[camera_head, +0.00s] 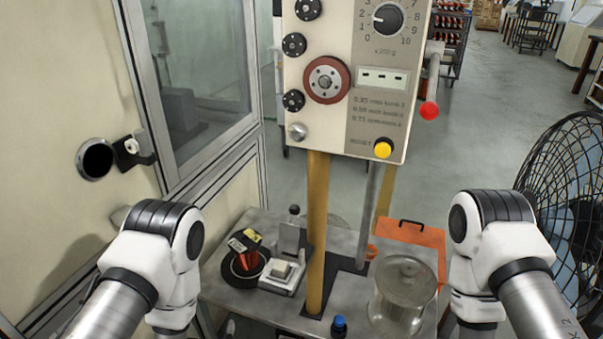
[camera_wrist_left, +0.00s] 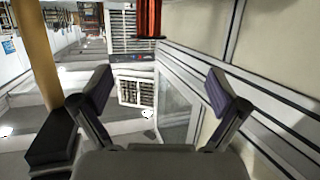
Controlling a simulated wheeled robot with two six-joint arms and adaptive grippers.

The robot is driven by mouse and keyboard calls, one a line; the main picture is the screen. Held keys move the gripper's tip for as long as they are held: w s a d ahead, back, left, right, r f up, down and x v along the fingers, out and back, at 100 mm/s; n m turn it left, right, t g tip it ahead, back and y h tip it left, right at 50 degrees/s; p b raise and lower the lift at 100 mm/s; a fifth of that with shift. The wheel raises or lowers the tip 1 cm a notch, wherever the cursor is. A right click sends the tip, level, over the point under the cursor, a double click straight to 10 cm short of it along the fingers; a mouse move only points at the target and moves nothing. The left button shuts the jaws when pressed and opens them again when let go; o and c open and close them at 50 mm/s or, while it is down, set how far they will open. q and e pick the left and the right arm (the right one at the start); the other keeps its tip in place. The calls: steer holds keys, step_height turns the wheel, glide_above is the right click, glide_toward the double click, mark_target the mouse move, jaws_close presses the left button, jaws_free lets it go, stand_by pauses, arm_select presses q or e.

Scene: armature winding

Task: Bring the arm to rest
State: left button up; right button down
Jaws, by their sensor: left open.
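My left arm (camera_head: 155,255) comes in from the left in the head view and bends down at the table's left front corner. Its gripper is hidden or below the picture there. In the left wrist view my left gripper (camera_wrist_left: 160,92) is open, its two dark fingers wide apart with nothing between them. My right arm (camera_head: 500,250) comes in from the right and bends down by the table's right side. Its gripper is out of the picture.
A grey table (camera_head: 235,290) holds a copper wire spool (camera_head: 247,262), a small fixture (camera_head: 283,273), a glass jar (camera_head: 402,290) and an orange case (camera_head: 412,236). A cream control box (camera_head: 340,100) stands on a yellow post (camera_head: 317,220). A fan (camera_head: 570,200) stands right.

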arm_select(q)
steer(key=s+a+f+n+g+y, duration=0.1)
steer(key=s+a+f+g, duration=0.1)
steer(key=a+f+g, duration=0.15)
steer(key=s+f+g, duration=0.4)
steer(key=s+g, duration=0.1)
steer(key=s, duration=0.5)
steer(key=s+a+f+g, duration=0.1)
steer(key=s+f+g, duration=0.2)
steer(key=s+g, duration=0.3)
steer(key=s, duration=0.4)
steer(key=shift+s+f, duration=0.3)
steer(key=shift+f, duration=0.1)
